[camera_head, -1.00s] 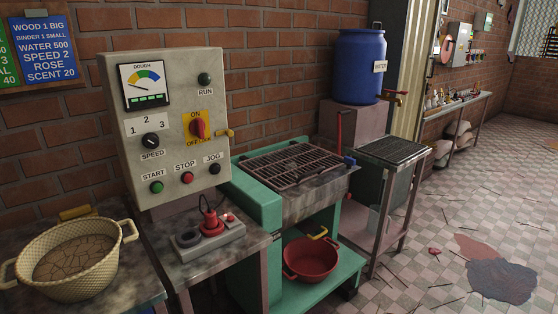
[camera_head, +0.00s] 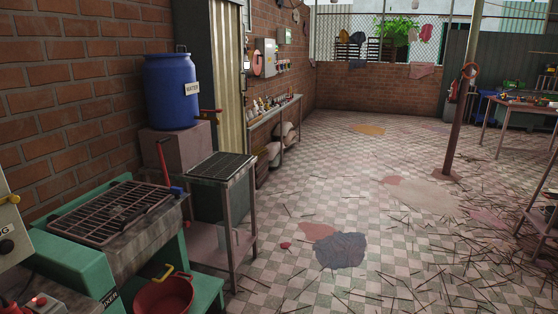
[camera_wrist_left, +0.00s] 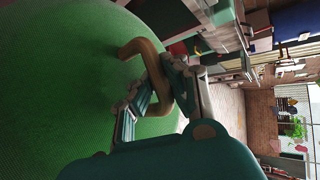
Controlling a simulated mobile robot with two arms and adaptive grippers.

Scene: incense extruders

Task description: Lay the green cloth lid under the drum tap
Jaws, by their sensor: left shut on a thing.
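The green cloth lid (camera_wrist_left: 60,90) fills the left of the left wrist view as a large, round-edged green surface with a tan handle (camera_wrist_left: 132,48). My left gripper (camera_wrist_left: 155,82) is shut on this handle. The lid and my grippers do not show in the head view. The drum (camera_head: 171,92) is blue, marked WATER, and stands on a block (camera_head: 178,145) by the brick wall. Its tap (camera_head: 209,114) sticks out to the right, above a metal stand with a dark slatted top (camera_head: 222,166).
A green machine with a grated top (camera_head: 112,212) stands left of the stand. A red basin (camera_head: 163,296) sits on its low shelf. A long wall bench (camera_head: 275,112) is farther back. The tiled floor at right is open, with scattered sticks and a dark grey patch (camera_head: 341,250).

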